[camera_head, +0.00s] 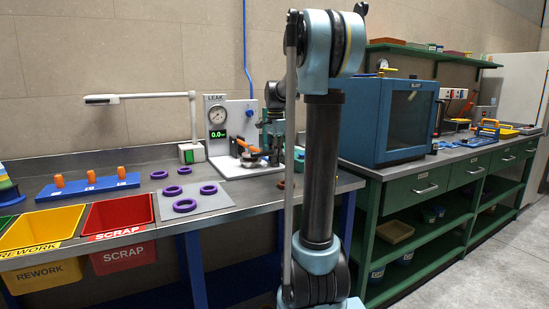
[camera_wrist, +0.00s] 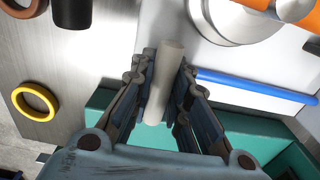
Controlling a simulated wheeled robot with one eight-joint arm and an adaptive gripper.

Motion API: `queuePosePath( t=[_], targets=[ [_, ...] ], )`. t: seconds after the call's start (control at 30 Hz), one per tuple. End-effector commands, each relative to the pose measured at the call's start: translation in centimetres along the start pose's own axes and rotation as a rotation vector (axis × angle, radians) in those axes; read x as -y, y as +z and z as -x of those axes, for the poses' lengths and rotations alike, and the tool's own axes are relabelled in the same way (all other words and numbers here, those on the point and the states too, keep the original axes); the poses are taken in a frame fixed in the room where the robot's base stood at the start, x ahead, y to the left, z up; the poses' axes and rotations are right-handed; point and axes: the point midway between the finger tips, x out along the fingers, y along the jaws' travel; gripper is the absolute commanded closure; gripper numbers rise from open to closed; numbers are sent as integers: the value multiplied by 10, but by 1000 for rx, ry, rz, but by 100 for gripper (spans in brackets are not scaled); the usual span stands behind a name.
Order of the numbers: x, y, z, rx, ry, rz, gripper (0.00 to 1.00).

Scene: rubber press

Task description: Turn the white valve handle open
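The white valve handle (camera_wrist: 166,75) is a pale cylindrical bar in the middle of the wrist view. My gripper (camera_wrist: 163,73) has a finger on each side of it, drawn in close against it, so it looks shut on the handle. In the head view my gripper (camera_head: 268,128) is at the leak test station, where the handle cannot be made out. The station's white panel (camera_head: 232,108) carries a round gauge (camera_head: 217,114) and a green display (camera_head: 218,134) reading 0.0.
A blue rod (camera_wrist: 255,85) lies right of my fingers. An orange-and-silver fitting (camera_wrist: 232,15) is above right. A yellow ring (camera_wrist: 36,101) is on the metal surface at left. Purple rings (camera_head: 184,205), a yellow bin (camera_head: 42,230) and a red bin (camera_head: 118,216) are at the bench's left.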

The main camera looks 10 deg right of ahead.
Motion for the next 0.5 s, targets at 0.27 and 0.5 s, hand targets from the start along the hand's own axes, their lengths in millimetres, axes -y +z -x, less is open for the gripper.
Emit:
queuePosePath(
  t=[0.27,0.5],
  targets=[
    [1,1,0,0,-1,9,100],
    [2,1,0,0,-2,85,100]
  ],
)
